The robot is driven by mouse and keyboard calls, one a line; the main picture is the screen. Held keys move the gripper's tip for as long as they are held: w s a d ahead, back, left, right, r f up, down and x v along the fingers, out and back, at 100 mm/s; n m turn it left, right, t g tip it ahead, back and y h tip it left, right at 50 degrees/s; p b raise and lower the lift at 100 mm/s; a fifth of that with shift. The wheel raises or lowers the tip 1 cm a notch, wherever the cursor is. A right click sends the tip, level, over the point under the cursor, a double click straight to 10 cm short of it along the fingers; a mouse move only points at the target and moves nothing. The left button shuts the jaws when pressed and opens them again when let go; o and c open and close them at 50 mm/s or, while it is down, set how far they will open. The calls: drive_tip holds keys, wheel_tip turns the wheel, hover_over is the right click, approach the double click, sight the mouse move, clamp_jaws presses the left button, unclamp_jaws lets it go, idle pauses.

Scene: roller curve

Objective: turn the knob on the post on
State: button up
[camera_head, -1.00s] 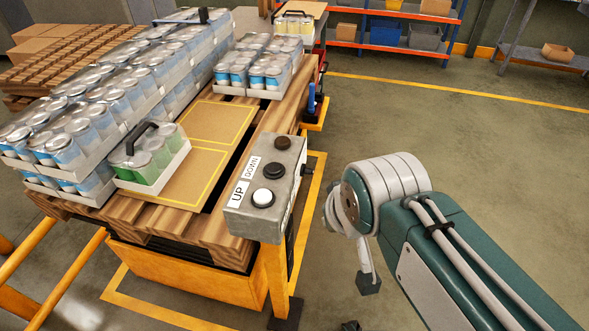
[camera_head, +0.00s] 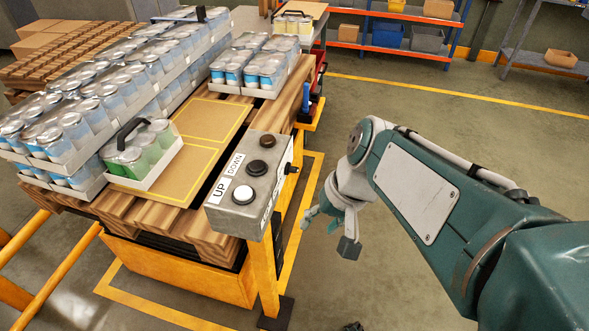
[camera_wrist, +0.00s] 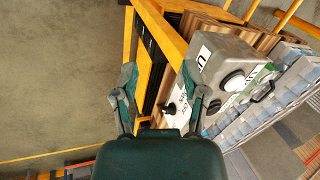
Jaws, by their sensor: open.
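The grey control box (camera_head: 229,215) sits on top of a yellow post (camera_head: 264,278) at the pallet's near corner. A small black knob (camera_head: 292,169) sticks out of the box's right side. In the wrist view the knob (camera_wrist: 169,109) shows beside a white label (camera_wrist: 179,97), between the lines of my two fingers. My gripper (camera_head: 329,232) is open and empty, to the right of the box and lower in the picture than the knob, apart from it. In the wrist view my gripper (camera_wrist: 160,88) has its green fingers spread.
The pallet (camera_head: 120,212) with trays of cans stands left. The floor on the right is clear.

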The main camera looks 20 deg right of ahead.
drive_tip(key=w+f+m+y, duration=0.4)
drive_tip(key=w+m+y, duration=0.1)
drive_tip(key=w+y, duration=0.35)
drive_tip(key=m+t+y, duration=0.3)
drive_tip(key=m+t, duration=0.4)
drive_tip(key=t, duration=0.1)
approach(298, 171)
drive_tip(key=x, duration=1)
drive_tip(key=shift+w+a+r, duration=0.1)
drive_tip(key=shift+w+a, duration=0.05)
drive_tip(key=shift+a, duration=0.25)
drive_tip(key=c, duration=0.8)
